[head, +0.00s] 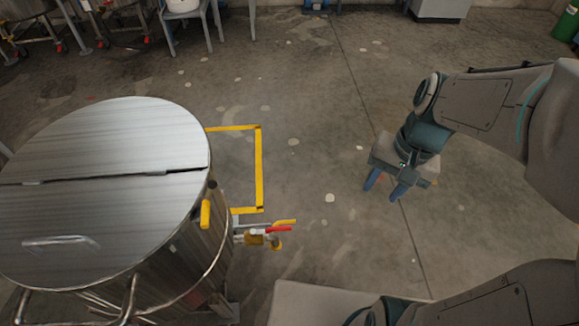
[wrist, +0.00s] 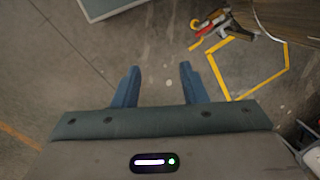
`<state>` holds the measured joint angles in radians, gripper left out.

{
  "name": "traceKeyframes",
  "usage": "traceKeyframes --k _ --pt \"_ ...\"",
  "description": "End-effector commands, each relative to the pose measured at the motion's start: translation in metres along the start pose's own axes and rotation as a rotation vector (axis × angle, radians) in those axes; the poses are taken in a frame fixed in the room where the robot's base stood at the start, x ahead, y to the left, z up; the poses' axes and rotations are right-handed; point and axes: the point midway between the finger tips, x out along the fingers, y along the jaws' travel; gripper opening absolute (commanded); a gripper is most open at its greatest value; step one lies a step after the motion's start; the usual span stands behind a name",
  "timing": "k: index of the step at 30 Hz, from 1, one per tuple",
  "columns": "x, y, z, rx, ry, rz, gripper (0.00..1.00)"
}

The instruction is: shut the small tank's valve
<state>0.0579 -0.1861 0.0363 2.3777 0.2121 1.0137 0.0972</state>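A round steel tank (head: 110,150) with a split lid stands at the left of the head view; I cannot tell if it is the small one. A short outlet with a valve (head: 255,239) sticks out low on its right side. A red lever (head: 278,229) points away from the tank, roughly along the outlet, with a yellow part (head: 286,222) beside it. The valve also shows at the top of the wrist view (wrist: 207,27), small and partly unclear. My gripper (head: 384,193) is open and empty, pointing down, right of the valve and apart from it; its fingers (wrist: 160,72) are spread.
A yellow floor marking (head: 259,165) lies beside the tank. A yellow handle (head: 205,214) sits on the tank's side. Stands with vessels (head: 183,6) and a grey cabinet (head: 440,9) are at the back. The floor between gripper and valve is clear.

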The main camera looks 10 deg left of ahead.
Motion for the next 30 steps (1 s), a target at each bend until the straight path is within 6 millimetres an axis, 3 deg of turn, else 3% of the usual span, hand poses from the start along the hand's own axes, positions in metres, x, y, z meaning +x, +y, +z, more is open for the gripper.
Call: traceKeyframes --k 1,16,30 --pt "0.033 -0.002 -0.008 0.042 -0.063 -0.021 0.39" --pt "0.224 -0.035 -0.07 0.498 -0.63 -0.274 0.39" --pt "0.412 -0.046 -0.132 0.924 -1.147 -0.546 0.39"
